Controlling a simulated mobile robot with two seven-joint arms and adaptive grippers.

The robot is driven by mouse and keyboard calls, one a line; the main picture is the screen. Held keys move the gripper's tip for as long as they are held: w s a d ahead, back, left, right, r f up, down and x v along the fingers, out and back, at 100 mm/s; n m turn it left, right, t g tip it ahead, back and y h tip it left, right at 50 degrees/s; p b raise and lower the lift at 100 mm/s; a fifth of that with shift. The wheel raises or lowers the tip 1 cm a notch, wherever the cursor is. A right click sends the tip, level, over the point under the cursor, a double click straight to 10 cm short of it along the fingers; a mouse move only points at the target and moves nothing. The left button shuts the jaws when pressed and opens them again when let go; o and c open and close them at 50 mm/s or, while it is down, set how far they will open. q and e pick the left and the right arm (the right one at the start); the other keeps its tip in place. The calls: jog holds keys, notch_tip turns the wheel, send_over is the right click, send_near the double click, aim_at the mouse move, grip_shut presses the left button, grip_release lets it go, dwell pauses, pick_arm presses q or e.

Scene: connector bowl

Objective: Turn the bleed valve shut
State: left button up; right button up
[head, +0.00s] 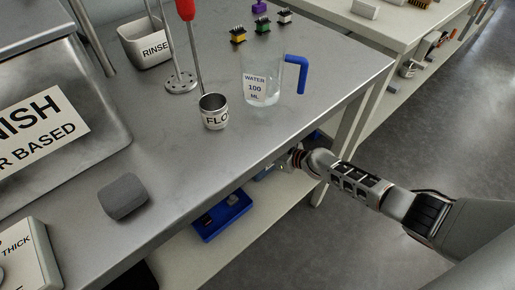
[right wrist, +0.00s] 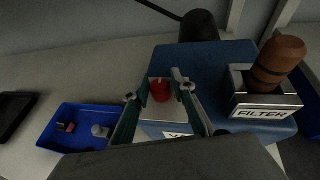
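A red knob (right wrist: 160,91), seemingly the bleed valve, sits on a pale block with a partly hidden label in the right wrist view. My right gripper (right wrist: 154,88) is open, with its fingertips on either side of the knob. The right finger looks close to it, and a gap shows at the left; contact cannot be told. In the head view my right arm (head: 352,184) reaches under the table's front edge, where its gripper and the knob are hidden. My left gripper is not in view.
A blue tray (right wrist: 72,128) lies left on the shelf. Above, the metal table (head: 175,180) holds a WATER jug (head: 262,82) and small metal cup (head: 213,110).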

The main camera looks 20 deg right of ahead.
jog(key=shift+o, duration=0.3)
jog(key=v, duration=1.2)
dwell(0.3)
